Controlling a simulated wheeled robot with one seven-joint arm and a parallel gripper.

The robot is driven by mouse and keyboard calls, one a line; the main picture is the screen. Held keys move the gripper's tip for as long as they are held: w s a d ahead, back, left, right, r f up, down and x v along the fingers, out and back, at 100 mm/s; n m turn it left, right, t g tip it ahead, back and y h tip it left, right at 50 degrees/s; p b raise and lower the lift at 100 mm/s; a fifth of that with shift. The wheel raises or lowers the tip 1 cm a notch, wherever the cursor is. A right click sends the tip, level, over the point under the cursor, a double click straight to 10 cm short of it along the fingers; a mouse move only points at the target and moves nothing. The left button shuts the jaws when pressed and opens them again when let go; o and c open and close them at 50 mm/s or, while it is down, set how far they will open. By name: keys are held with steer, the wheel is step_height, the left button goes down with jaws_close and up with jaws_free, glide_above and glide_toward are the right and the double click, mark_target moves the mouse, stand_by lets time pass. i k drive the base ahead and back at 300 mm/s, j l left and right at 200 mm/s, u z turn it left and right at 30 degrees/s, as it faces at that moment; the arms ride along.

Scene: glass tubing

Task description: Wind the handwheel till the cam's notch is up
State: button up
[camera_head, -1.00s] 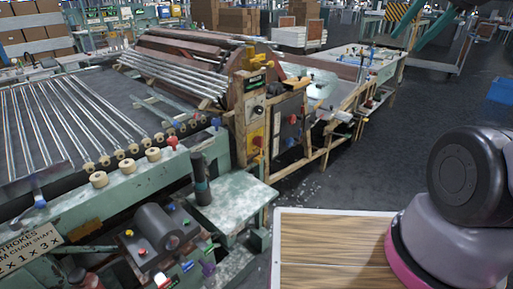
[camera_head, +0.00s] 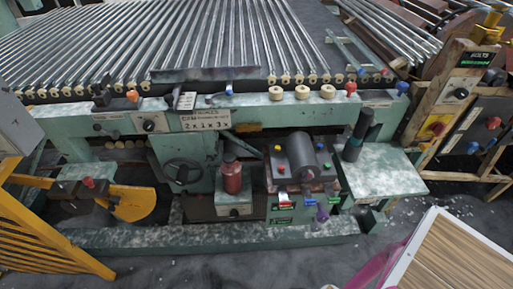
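A dark spoked wheel (camera_head: 182,172), which looks like the handwheel, is on the front of the green machine, left of centre. It is partly in shadow. An orange-yellow curved plate (camera_head: 138,204) stands low to its left and may be the cam. I cannot make out a notch on it for certain, nor which way one faces. My gripper is not in view, and nothing of mine is seen touching the wheel.
A red bottle (camera_head: 231,176) stands right of the wheel, then a dark cylinder (camera_head: 302,156) among coloured knobs. A sign (camera_head: 205,121) hangs above. A yellow slatted guard (camera_head: 45,240) is at lower left. A white-rimmed wood-grain panel (camera_head: 455,255) fills the lower right. Grey floor shows in front.

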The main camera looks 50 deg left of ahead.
mark_target(181, 178)
steer(key=u, duration=2.75)
